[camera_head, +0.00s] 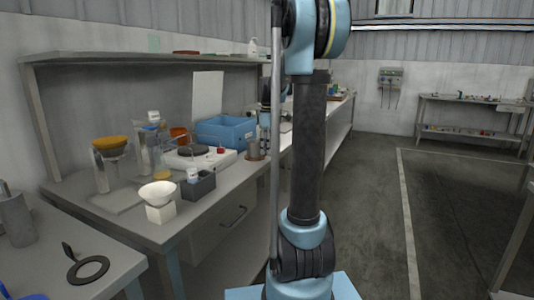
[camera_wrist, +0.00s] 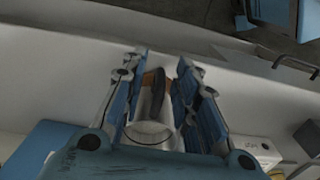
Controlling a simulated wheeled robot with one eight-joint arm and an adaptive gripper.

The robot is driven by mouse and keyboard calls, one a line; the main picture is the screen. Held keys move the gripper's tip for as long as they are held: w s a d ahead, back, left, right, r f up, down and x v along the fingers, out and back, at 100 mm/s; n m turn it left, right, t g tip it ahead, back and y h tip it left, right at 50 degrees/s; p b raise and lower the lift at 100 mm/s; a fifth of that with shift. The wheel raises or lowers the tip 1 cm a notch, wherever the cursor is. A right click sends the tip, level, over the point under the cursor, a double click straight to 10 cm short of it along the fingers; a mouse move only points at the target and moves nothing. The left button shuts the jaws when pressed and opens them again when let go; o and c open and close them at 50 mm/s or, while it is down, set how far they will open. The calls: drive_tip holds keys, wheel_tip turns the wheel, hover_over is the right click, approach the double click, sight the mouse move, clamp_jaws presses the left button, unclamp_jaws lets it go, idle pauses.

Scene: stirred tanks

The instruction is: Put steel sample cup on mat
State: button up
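The steel sample cup (camera_wrist: 151,132) shows in the wrist view as a pale metal cup with a dark handle. It sits between the two fingers of my gripper (camera_wrist: 162,65). The fingers lie close along both sides of it; whether they press on it is unclear. A brown patch behind the handle may be the mat (camera_wrist: 150,77), but most of it is hidden. In the head view my gripper (camera_head: 264,125) is low over the far part of the bench, right of the blue bin, with a small greyish-brown form at its tips.
The blue bin (camera_head: 226,132) stands close left of my gripper. A white hotplate device (camera_head: 198,158), a dark block (camera_head: 198,188) and a white bowl on a stand (camera_head: 158,194) are nearer. A shelf (camera_head: 140,58) runs above the bench.

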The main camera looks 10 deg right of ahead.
wheel_tip(320, 180, up, 10)
drive_tip(key=shift+r, duration=0.25)
drive_tip(key=s+a+f+m+t, duration=0.1)
drive_tip(key=s+f+m, duration=0.25)
drive_tip(key=s, duration=0.55)
drive_tip(key=s+f+m, duration=0.2)
drive_tip(key=s+f, duration=0.3)
drive_tip(key=s, duration=0.4)
drive_tip(key=s+f+m+t, duration=0.1)
drive_tip(key=s+f+m, duration=0.4)
drive_tip(key=s+f, duration=1.1)
drive_tip(key=shift+a+f, duration=0.4)
drive_tip(key=shift+f, duration=0.45)
